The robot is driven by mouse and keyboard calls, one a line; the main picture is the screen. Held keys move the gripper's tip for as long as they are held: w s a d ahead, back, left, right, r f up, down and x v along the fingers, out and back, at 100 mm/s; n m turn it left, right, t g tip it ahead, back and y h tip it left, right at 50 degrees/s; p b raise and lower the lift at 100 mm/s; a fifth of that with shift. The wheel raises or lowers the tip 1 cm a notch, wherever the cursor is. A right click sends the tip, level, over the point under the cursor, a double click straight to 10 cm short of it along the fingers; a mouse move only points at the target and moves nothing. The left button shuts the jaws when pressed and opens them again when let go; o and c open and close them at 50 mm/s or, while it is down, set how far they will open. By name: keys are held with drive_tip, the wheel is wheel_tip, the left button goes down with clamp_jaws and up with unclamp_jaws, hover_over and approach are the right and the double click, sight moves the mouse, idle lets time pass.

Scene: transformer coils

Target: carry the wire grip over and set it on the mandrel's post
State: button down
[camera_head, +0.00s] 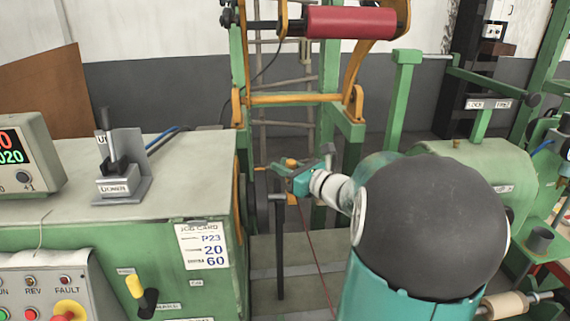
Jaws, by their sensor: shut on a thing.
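My gripper (279,172) is teal, at the end of my arm in the middle of the picture. It is shut on a small piece with orange parts, which seems to be the wire grip (291,162); the jaws hide much of it. A dark upright rod (280,250) with a short crosspiece stands directly below the gripper in the picture; I cannot tell whether they touch. A thin red wire (317,255) runs down beside it. A pale cylinder on a shaft, perhaps the mandrel (507,303), is at the lower right. I cannot make out its post for certain.
A green cabinet (205,285) with a flat top fills the left, bearing a lever box (122,185) and a display (25,155). A green frame with a red roller (350,22) stands behind. A green machine (480,170) is at right, partly hidden by my arm.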

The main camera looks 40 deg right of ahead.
drive_tip(key=shift+f, duration=0.9)
idle(0.5)
drive_tip(key=c, duration=1.1)
unclamp_jaws()
drive_tip(key=s, duration=0.4)
drive_tip(key=s+d, duration=0.1)
drive_tip(key=s, duration=0.8)
drive_tip(key=shift+s+d, duration=0.15)
drive_tip(key=shift+s, duration=0.25)
